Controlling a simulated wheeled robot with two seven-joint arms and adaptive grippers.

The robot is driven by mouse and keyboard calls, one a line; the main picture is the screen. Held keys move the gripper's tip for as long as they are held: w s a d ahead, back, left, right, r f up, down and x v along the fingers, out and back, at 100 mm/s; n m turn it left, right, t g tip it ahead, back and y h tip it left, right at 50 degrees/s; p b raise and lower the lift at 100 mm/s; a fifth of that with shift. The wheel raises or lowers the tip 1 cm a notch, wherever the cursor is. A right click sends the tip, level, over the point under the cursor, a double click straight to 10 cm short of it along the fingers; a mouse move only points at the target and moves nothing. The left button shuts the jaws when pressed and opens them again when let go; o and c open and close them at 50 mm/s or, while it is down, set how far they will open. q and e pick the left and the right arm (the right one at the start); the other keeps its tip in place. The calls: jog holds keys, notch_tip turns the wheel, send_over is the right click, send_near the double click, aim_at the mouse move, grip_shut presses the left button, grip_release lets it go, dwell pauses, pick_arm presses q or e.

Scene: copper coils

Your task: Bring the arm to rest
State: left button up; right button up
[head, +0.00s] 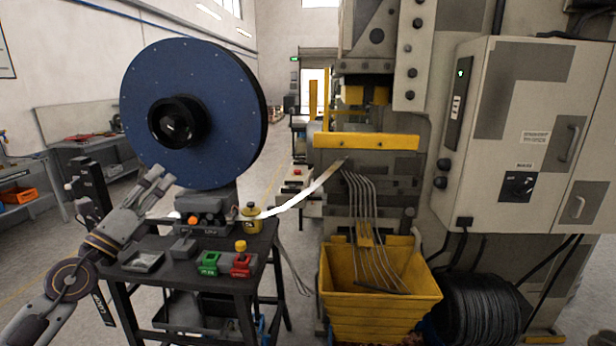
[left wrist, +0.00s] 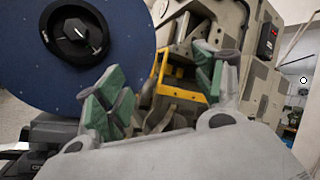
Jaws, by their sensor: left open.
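My left gripper (head: 155,184) is raised at the left of the head view, just in front of the lower left of the big blue reel (head: 222,95). Its fingers are apart with nothing between them. In the left wrist view the gripper (left wrist: 160,95) shows two spread fingers with green pads, and the reel (left wrist: 120,50) fills the upper left behind them. I cannot tell whether the fingers touch the reel. My right gripper is not in view.
A dark table (head: 180,268) carries small trays, a green block (head: 208,263) and a red block (head: 241,265). A metal strip (head: 305,195) runs to the press (head: 368,141). A yellow bin (head: 372,318) and grey cabinet (head: 520,110) stand right.

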pick_arm(q)
jog(key=s+a+f+n+g+y, duration=0.25)
jog(key=f+n+y, duration=0.25)
jog(key=f+n, duration=0.45)
jog(key=s+a+f+n+g+y, duration=0.1)
jog(key=s+f+n+g+y, duration=0.2)
jog(key=f+n+y, duration=0.5)
jog(key=s+a+f+n+g+y, duration=0.1)
jog(key=s+f+n+g+y, duration=0.15)
jog(key=f+n, duration=0.95)
jog(key=s+d+f+n+g+h, duration=0.2)
jog(key=s+d+f+g+h, duration=0.65)
jog(key=s+d+f, duration=0.9)
jog(key=s+a+f+g+y, duration=0.1)
jog(key=s+f+g, duration=0.1)
jog(key=f, duration=1.5)
jog(key=s+a+f+g+y, duration=0.1)
jog(key=s+f, duration=0.2)
jog(key=f, duration=1.5)
jog(key=s+a+f, duration=0.2)
jog(key=s+f, duration=0.7)
jog(key=s, duration=0.1)
jog(key=s+a+f+g, duration=0.1)
jog(key=s+f, duration=0.8)
jog(key=s, duration=0.2)
jog(key=shift+s+a+f, duration=0.2)
jog(key=shift+a+f, duration=0.15)
jog(key=shift+a, duration=0.05)
